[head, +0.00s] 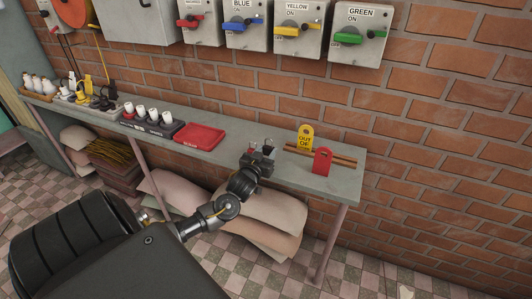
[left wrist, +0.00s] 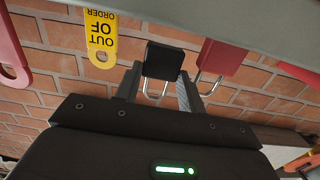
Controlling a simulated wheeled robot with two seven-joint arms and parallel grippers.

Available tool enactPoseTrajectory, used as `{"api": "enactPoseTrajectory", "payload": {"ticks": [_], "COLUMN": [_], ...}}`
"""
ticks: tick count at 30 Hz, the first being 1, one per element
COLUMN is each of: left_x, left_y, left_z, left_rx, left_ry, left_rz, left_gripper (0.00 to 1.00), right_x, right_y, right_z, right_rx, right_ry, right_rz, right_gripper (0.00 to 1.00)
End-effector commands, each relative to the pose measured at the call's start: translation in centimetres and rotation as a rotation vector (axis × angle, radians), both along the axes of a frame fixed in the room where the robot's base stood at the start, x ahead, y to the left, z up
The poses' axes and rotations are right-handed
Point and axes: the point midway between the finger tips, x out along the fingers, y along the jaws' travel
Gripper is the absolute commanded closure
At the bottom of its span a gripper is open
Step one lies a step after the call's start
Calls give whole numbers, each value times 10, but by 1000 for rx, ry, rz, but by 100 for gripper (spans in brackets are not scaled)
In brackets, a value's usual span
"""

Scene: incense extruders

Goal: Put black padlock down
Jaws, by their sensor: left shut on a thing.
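The black padlock (left wrist: 163,60) sits between the fingertips of my left gripper (left wrist: 160,85) in the left wrist view, with its metal shackle pointing back toward the palm. In the head view my left gripper (head: 259,158) is at the bench, right of the red tray, and is shut on the black padlock, which is small and partly hidden there. A red padlock (left wrist: 222,58) with a metal shackle is beside it, just outside the fingers. I cannot tell whether the black padlock touches the bench. My right gripper is not in view.
The narrow grey bench (head: 342,187) runs along a brick wall. A wooden rack holds a yellow OUT OF ORDER tag (head: 305,138) and a red tag (head: 322,162). Left are a red tray (head: 200,138) and a dark holder (head: 152,123) with white-topped items. Switch boxes hang above.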

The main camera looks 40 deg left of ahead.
Motion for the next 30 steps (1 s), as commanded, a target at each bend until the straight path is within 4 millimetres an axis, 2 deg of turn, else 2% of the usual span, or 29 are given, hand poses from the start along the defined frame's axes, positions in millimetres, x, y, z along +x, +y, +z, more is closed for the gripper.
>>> {"api": "enactPoseTrajectory", "payload": {"ticks": [14,15,17,26,30], "left_x": [0,0,0,0,0], "left_y": [0,0,0,0,0], "left_z": [-12,-12,-12,-10,6], "left_rx": [0,1,1,1,2], "left_ry": [0,1,1,0,-3], "left_rz": [0,0,0,0,-1], "left_gripper": [86,59,51,51,51], "right_x": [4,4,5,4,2], "right_y": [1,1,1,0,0], "right_z": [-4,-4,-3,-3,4], "right_rx": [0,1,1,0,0], "right_ry": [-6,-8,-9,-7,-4], "right_rz": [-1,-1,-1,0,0], "right_gripper": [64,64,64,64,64]}}
